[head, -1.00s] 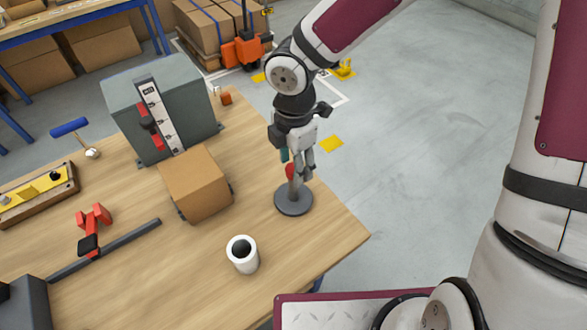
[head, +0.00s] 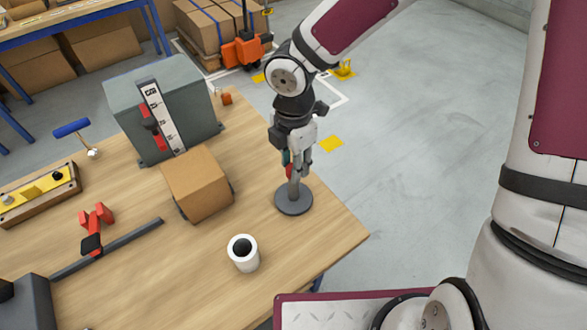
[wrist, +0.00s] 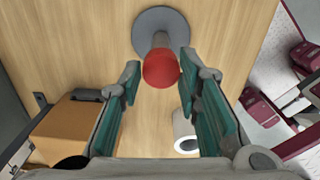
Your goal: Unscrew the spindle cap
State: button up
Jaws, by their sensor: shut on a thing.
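The spindle stands upright on a round grey base (head: 293,204) near the table's right edge. The red spindle cap (wrist: 160,69) sits on top of the grey post. In the head view the cap is mostly hidden by my fingers. My gripper (head: 295,168) points down over the spindle, with its fingers at cap height. In the wrist view my gripper (wrist: 158,68) has its green-padded fingers on either side of the cap, shut on it. How the left pad meets the cap is hard to tell in that view.
A cardboard box (head: 197,185) and a grey housing with a scale (head: 170,105) stand left of the spindle. A white cup (head: 243,254) stands in front. A red clamp on a rail (head: 92,240) lies further left. Bare wood surrounds the spindle base.

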jog(key=n+p, duration=0.1)
jog(key=n, duration=0.1)
jog(key=n+p, duration=0.1)
jog(key=n, duration=0.1)
jog(key=shift+s+d+r+n, duration=0.1)
jog(key=shift+s+n, duration=0.1)
jog(key=shift+n, duration=0.2)
jog(key=n, duration=0.4)
jog(key=shift+w+p, duration=0.1)
jog(key=shift+p, duration=0.3)
jog(key=n, duration=0.3)
jog(key=shift+d+n+p, duration=0.1)
jog(key=shift+n+p, duration=0.25)
jog(key=shift+n, duration=0.05)
jog(key=n, duration=0.5)
jog(key=shift+n, duration=0.6)
